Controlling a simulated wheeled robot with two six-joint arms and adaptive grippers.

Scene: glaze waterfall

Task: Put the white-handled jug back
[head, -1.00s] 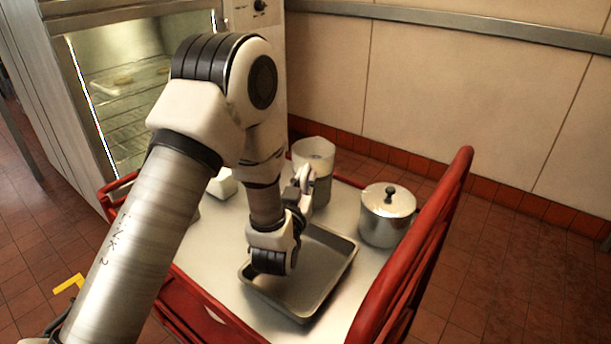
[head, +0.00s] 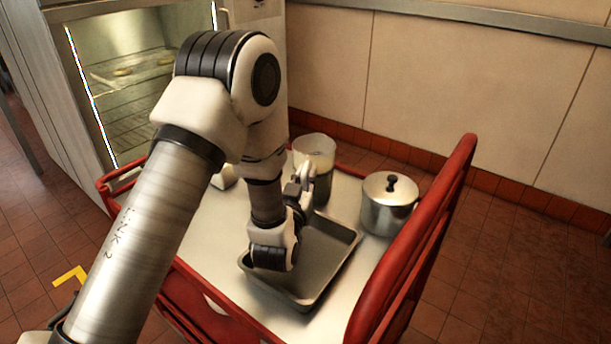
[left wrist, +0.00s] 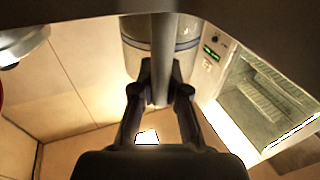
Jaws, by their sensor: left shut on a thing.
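The jug (head: 318,165) is a tall clear vessel with a dark lower part, upright over the far part of the cart, behind the tray. My left gripper (head: 300,187) is at its near left side, partly hidden by my own wrist. In the left wrist view the fingers (left wrist: 162,88) are shut on a pale upright bar, the jug's handle (left wrist: 162,50), with the jug's body (left wrist: 187,38) behind it. I cannot tell whether the jug's base touches the cart. My right gripper is not in view.
The steel cart top (head: 215,245) has red rails (head: 425,230). A grey tray (head: 338,262) lies under my left wrist. A lidded metal pot (head: 388,212) stands right of the jug. A small white item is half hidden by my arm. A lit oven (head: 130,75) stands behind left.

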